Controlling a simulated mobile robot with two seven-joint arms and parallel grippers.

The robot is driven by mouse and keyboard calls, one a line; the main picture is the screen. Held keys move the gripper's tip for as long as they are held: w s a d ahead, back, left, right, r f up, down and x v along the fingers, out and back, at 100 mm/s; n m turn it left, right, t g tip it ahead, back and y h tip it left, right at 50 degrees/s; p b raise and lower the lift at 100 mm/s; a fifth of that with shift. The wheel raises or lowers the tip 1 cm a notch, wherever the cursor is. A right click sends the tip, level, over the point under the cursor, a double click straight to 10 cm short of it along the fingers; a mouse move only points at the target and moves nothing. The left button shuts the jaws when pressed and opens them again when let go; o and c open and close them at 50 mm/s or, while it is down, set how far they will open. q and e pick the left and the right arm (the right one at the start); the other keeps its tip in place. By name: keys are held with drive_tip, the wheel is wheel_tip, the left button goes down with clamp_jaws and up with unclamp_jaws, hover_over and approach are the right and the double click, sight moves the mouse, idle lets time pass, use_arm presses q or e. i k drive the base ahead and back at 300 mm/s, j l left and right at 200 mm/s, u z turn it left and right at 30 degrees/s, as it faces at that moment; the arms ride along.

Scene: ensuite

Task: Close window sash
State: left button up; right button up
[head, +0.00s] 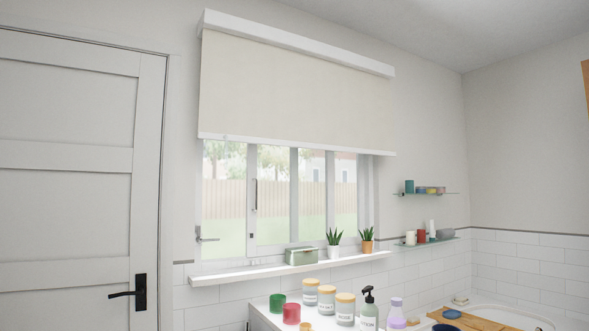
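The white-framed window (294,200) is in the wall ahead, its upper part covered by a cream roller blind (290,95). Several upright frame members divide the glass. A slim vertical handle (256,194) is on the upright left of the middle. A grey lever handle (205,236) is at the lower left of the window. I cannot tell for certain how far the sash stands open. Neither of my grippers is in view.
The sill (230,275) holds a green box (301,257) and two potted plants (333,245) (366,242). Below, a white counter (262,316) carries jars, cups and bottles. A door (70,180) is at left; a bath (515,311) is at right.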

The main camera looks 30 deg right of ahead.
sight(252, 250)
drive_tip(key=i+z, duration=0.1)
drive_tip(key=i, duration=0.3)
drive_tip(key=i+j+z, duration=0.15)
drive_tip(key=i, duration=0.3)
drive_tip(key=i+j+z, duration=0.1)
drive_tip(key=i, duration=0.3)
drive_tip(key=i+j+z, duration=0.1)
drive_tip(key=i+j, duration=0.15)
drive_tip(key=i, duration=0.15)
